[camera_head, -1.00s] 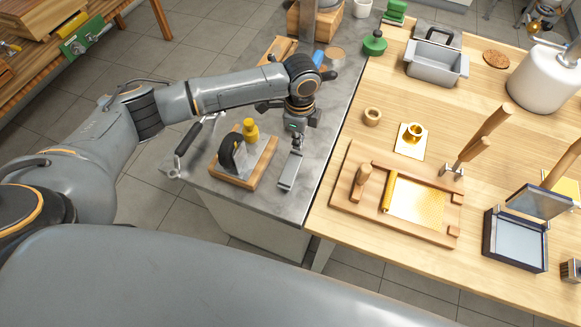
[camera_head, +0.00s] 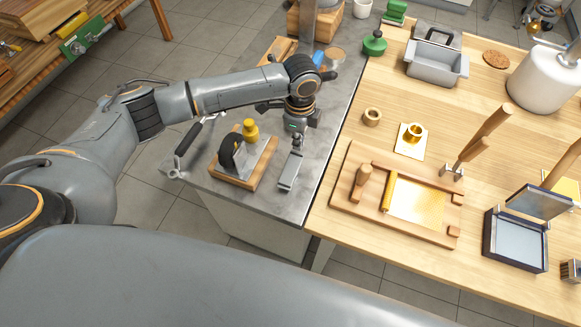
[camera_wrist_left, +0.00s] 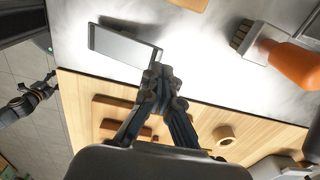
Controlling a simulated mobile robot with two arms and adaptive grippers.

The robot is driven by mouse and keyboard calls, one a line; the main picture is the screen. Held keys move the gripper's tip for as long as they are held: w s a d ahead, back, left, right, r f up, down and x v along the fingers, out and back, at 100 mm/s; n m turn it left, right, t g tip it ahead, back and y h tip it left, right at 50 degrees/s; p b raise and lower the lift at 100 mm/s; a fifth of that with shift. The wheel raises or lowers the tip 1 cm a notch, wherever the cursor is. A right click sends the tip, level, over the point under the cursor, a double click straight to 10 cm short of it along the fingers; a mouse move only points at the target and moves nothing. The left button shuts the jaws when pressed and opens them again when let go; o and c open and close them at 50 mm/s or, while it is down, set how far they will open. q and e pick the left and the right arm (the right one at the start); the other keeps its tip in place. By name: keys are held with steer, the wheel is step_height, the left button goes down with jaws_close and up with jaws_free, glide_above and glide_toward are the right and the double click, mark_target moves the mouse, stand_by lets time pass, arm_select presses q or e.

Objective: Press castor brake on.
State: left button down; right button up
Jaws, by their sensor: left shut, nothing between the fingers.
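The castor is a black wheel (camera_head: 231,152) on a metal plate and wooden block (camera_head: 262,172), on the left part of the grey counter. A yellow piece (camera_head: 250,130), perhaps its brake pedal, stands behind the wheel; its setting cannot be told. My left gripper (camera_head: 297,138) is shut and empty, apart from the castor and to its right. Its closed fingertips also show in the left wrist view (camera_wrist_left: 160,78), beside a flat grey bar (camera_wrist_left: 125,44). Contact with the bar is unclear. The castor is not seen in the wrist view. A dark jointed part at that view's left edge may be my right gripper.
The grey bar (camera_head: 291,171) lies between the castor and the wooden table (camera_head: 335,222). A black-handled tool (camera_head: 188,138) is at the counter's left edge. In the wrist view an orange-handled brush (camera_wrist_left: 285,58) lies on the counter.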

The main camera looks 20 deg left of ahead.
arm_select(q)
steer(key=shift+f, duration=0.25)
steer(key=shift+f, duration=0.4)
steer(key=shift+f+b, duration=0.75)
steer(key=shift+f, duration=0.65)
steer(key=shift+r+p, duration=0.25)
steer(key=shift+p, duration=0.35)
steer(key=shift+w, duration=0.1)
steer(key=shift+w+d+r+b, duration=0.15)
steer(key=shift+w+b, duration=0.5)
steer(key=shift+w, duration=0.8)
steer(key=shift+w+a+r+b, duration=0.15)
steer(key=shift+w+b, duration=0.45)
steer(key=shift+w, duration=0.85)
step_height(320, 180, up, 8)
steer(key=p, duration=0.8)
